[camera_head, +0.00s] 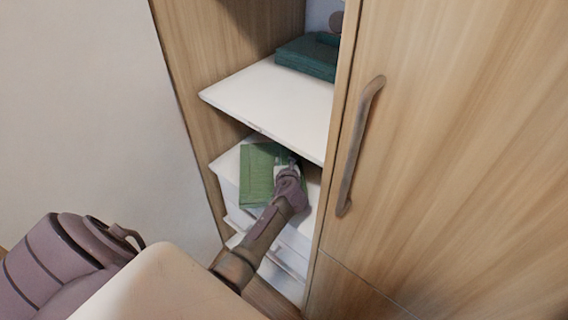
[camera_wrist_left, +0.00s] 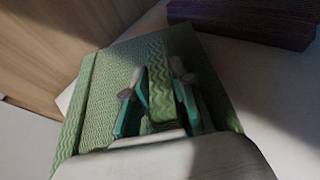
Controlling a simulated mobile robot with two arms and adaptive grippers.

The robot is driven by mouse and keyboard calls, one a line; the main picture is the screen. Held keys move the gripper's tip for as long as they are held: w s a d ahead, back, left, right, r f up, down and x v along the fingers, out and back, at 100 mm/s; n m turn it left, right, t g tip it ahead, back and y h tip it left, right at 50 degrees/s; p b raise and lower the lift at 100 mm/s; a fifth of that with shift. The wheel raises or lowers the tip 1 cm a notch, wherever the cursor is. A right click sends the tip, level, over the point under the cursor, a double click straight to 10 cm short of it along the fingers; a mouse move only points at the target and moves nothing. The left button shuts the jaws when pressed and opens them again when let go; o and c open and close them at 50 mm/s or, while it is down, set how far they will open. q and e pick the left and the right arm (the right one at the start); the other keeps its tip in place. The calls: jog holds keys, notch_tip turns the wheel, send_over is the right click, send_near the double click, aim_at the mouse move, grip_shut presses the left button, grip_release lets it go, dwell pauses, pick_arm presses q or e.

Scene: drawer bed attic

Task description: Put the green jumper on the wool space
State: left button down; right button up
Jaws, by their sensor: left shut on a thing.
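The green jumper (camera_head: 257,174) is folded and lies at a lower white shelf (camera_head: 225,163) inside the wooden wardrobe. My left gripper (camera_head: 291,162) reaches in over the jumper's right part and is shut on it. In the left wrist view, the ribbed green jumper (camera_wrist_left: 105,95) fills the middle, and the left gripper's fingers (camera_wrist_left: 160,95) pinch a fold of it. Whether the jumper rests fully on the shelf or is slightly lifted, I cannot tell. My right gripper is not in view.
A dark teal folded garment (camera_head: 308,57) lies on the upper white shelf (camera_head: 265,100). A wooden door (camera_head: 450,130) with a long handle (camera_head: 359,145) stands close at the right. In the left wrist view, a dark reddish folded stack (camera_wrist_left: 245,20) lies behind the jumper.

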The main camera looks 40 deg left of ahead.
pick_arm(q)
jog(key=c, duration=1.4)
grip_release()
jog(key=shift+f, duration=0.1)
jog(key=o, duration=0.4)
jog(key=shift+o, duration=0.2)
jog(key=shift+s+r, duration=0.1)
jog(key=shift+r, duration=0.1)
jog(key=p+v, duration=0.2)
jog(key=v, duration=1)
